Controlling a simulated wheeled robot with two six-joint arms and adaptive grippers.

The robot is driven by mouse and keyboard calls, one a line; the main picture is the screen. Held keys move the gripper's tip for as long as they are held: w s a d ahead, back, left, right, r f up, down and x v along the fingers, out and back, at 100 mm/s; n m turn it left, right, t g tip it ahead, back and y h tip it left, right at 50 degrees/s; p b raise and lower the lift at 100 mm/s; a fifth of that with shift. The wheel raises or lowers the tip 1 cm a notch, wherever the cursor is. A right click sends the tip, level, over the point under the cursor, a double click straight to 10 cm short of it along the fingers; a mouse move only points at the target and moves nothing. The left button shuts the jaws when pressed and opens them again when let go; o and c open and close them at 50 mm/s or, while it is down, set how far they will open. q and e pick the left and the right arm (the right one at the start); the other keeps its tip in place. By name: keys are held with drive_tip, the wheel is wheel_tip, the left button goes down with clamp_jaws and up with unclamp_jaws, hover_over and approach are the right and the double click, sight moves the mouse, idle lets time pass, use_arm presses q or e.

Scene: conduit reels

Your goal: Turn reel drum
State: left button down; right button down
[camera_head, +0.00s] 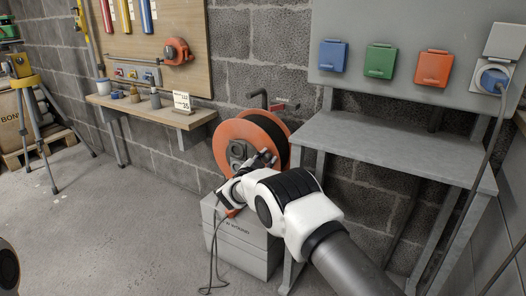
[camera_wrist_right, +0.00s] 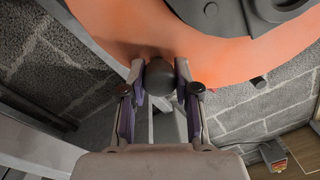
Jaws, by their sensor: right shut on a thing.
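The cable reel (camera_head: 221,143) has an orange drum and stands upright on a grey box, left of the grey workbench. The orange drum face fills the top of the right wrist view (camera_wrist_right: 120,18). A dark rounded crank knob (camera_wrist_right: 159,79) sticks out near the drum's lower rim. My right gripper (camera_wrist_right: 159,70) is shut on this knob, one finger on each side. In the head view my right gripper (camera_head: 262,161) is in front of the drum and hides part of it. My left gripper is not in view.
The grey box (camera_head: 240,247) under the reel has a dark cable hanging at its left. The grey workbench (camera_head: 390,145) stands close on the right, with blue, green and orange socket covers above. A wooden shelf (camera_head: 150,109) is at the left.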

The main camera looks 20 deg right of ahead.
drive_tip(key=shift+s+d+f+m+b, duration=0.15)
drive_tip(key=shift+s+f+m+b, duration=0.05)
drive_tip(key=shift+f+m, duration=0.55)
drive_tip(key=shift+s+d+f+m+b, duration=0.1)
drive_tip(key=shift+s+f+m+b, duration=0.05)
drive_tip(key=shift+f+m, duration=0.55)
drive_tip(key=c, duration=0.8)
unclamp_jaws()
drive_tip(key=v, duration=1.2)
drive_tip(key=shift+f, duration=0.1)
